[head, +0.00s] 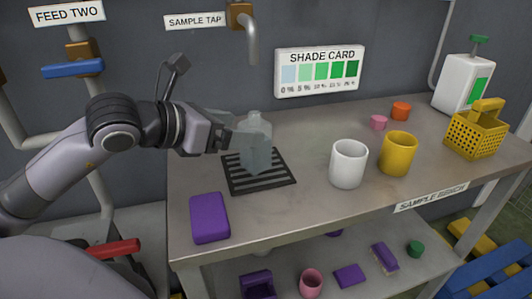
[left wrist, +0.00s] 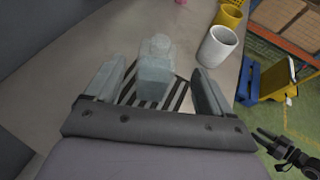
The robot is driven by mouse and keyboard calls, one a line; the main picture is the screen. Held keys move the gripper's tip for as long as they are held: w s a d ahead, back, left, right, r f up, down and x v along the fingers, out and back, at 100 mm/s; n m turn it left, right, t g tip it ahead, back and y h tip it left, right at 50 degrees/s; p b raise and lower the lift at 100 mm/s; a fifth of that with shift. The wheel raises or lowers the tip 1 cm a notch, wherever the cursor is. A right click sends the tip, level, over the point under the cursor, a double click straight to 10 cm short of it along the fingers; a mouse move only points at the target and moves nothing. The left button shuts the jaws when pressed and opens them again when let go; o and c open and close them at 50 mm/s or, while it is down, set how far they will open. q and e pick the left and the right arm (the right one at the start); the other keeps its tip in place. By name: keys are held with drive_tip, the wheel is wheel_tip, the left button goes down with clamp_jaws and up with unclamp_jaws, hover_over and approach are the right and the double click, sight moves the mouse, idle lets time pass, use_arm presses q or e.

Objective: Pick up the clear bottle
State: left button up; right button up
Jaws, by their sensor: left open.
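The clear bottle (head: 253,142) stands upright on a black slotted mat (head: 280,182) on the bench; it also shows in the left wrist view (left wrist: 156,68). It is pale, see-through and grey-blue, with a narrow neck. My left gripper (head: 232,132) comes in from the left at the bottle's upper part. In the left wrist view my left gripper (left wrist: 157,78) is open, with one finger on each side of the bottle. Gaps show between the fingers and the bottle.
A purple block (head: 209,217) lies at the bench's front left. A white mug (head: 348,164) and a yellow mug (head: 398,153) stand to the right of the mat. A sample tap (head: 252,40) hangs above the bottle. A yellow basket (head: 474,138) is farther right.

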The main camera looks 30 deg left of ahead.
sight(245, 127)
use_arm(q)
drive_tip(key=shift+p+x, duration=0.85)
drive_tip(key=shift+x, duration=0.8)
drive_tip(key=shift+p+x, duration=0.45)
drive_tip(key=shift+x, duration=1.35)
drive_tip(key=shift+w+a+r, duration=0.1)
drive_tip(key=shift+a, duration=0.1)
drive_tip(key=shift+c, duration=0.3)
drive_tip(key=c, duration=1)
drive_tip(key=shift+c, duration=0.4)
drive_tip(key=shift+r, duration=0.1)
